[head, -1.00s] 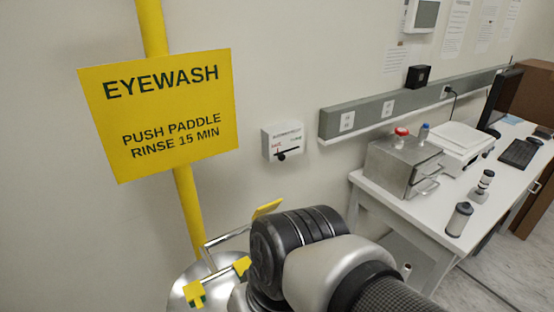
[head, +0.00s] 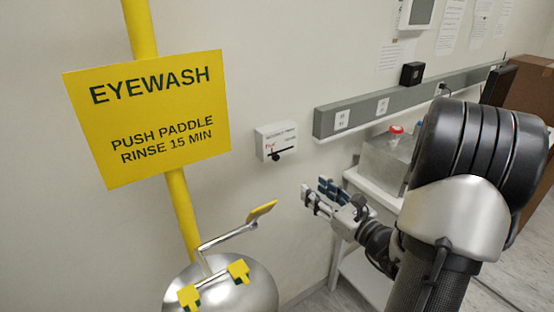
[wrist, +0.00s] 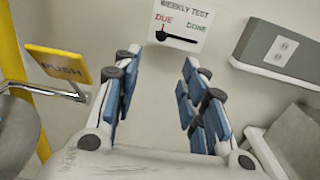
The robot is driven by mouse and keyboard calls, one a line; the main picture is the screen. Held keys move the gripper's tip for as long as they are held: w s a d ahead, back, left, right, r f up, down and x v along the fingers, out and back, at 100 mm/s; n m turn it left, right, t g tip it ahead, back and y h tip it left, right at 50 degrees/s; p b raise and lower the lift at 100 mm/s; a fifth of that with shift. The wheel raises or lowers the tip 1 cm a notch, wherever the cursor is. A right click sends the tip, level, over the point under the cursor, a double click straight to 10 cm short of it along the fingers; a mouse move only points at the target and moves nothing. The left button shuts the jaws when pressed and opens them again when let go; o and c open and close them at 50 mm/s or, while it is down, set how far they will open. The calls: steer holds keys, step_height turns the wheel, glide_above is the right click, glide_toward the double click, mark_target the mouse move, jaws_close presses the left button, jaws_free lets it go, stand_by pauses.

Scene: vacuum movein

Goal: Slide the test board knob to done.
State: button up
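The weekly test board (head: 276,141) is a small white box on the wall, right of the eyewash sign. In the wrist view the board (wrist: 185,20) reads DUE at left and DONE at right. Its black knob (wrist: 161,36) sits at the left end, under DUE, with a dark bar running right from it; the knob also shows in the head view (head: 276,156). My gripper (head: 316,192) is open and empty, below and to the right of the board, apart from it. In the wrist view my gripper's blue-padded fingers (wrist: 158,72) are spread below the board.
A yellow eyewash post, sign (head: 150,118), push paddle (head: 262,211) and steel bowl (head: 225,290) stand at left. A grey wall trunking (head: 400,103) with sockets runs at right, above a white bench (head: 372,188) bearing a steel box.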

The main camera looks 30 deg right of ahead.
mark_target(277, 158)
steer(key=w+b, duration=0.1)
steer(key=w, duration=1.6)
steer(key=shift+d+b, duration=0.1)
steer(key=shift+b, duration=0.25)
steer(key=shift+c, duration=0.3)
jaws_close()
